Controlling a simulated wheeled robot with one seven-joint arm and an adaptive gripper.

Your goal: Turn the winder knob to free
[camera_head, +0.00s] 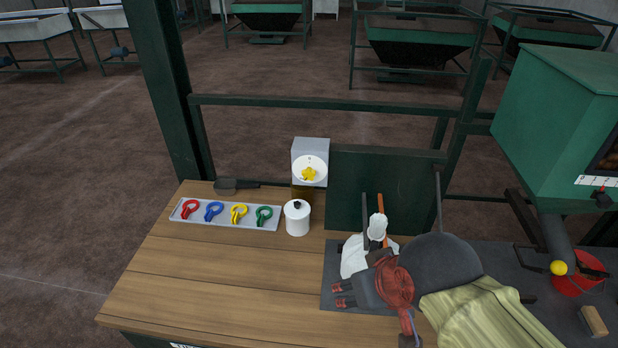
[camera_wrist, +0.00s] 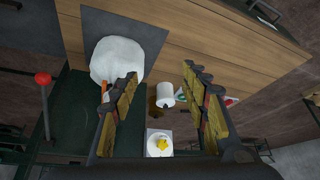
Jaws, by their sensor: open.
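The winder knob (camera_head: 309,174) is a yellow lobed knob on a white round dial. The dial is on the front of a pale grey box (camera_head: 311,147) at the back edge of the workbench. In the wrist view the knob (camera_wrist: 161,144) shows low in the picture, between the finger bases. My gripper (camera_wrist: 158,78) is open and empty, its two fingers wide apart. In the head view my gripper (camera_head: 343,294) is low, right of and nearer than the knob, apart from it. Any markings on the dial are too small to read.
A white canister (camera_head: 297,218) stands just in front of the knob box. A tray (camera_head: 228,226) of coloured clips is to its left, with a dark scoop (camera_head: 226,184) behind. A white bag (camera_head: 354,262) is on the dark mat to the right. The bench's front left is clear.

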